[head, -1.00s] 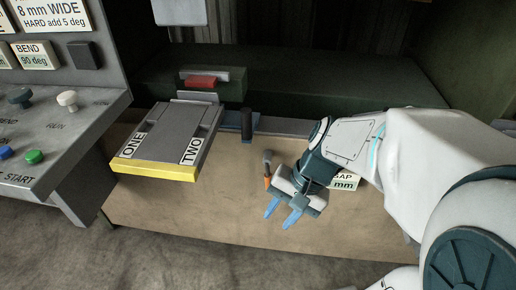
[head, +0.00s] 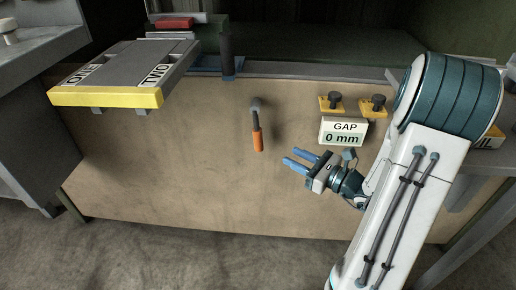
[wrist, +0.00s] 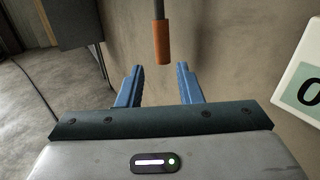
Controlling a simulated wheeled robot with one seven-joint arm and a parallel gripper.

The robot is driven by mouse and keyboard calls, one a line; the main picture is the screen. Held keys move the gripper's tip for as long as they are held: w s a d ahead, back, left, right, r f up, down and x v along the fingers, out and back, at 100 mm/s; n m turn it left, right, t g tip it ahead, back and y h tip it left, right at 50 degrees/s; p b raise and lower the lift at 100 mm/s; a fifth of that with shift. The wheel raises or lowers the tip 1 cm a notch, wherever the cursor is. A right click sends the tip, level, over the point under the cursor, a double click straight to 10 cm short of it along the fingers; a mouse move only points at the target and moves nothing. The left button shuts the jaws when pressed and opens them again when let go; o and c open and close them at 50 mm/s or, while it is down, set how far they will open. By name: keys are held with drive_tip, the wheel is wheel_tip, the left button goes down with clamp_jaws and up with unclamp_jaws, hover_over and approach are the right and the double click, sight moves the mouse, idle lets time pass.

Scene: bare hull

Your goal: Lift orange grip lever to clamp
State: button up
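The lever with the orange grip (head: 258,140) hangs down from a dark pivot on the tan front panel (head: 190,170). Its orange end also shows in the wrist view (wrist: 162,45), ahead of my fingertips and roughly centred between them. My gripper (head: 294,158) is to the right of and slightly below the orange grip in the head view, pointing left. Its two blue fingers are apart with nothing between them, and they do not touch the lever. In the wrist view the open fingers (wrist: 160,84) show at both sides.
A white sign reading GAP 0 mm (head: 343,132) sits right of the lever, above my gripper. Two yellow-based black knobs (head: 331,102) (head: 373,105) are above it. A grey tray with a yellow front edge (head: 105,97) juts out at the upper left. The panel below the lever is clear.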

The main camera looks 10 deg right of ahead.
sight(258, 139)
drive_tip(key=b+x, duration=0.1)
drive_tip(key=x, duration=1.2)
drive_tip(key=shift+w+a+f, duration=0.1)
drive_tip(key=shift+w, duration=0.25)
clamp_jaws()
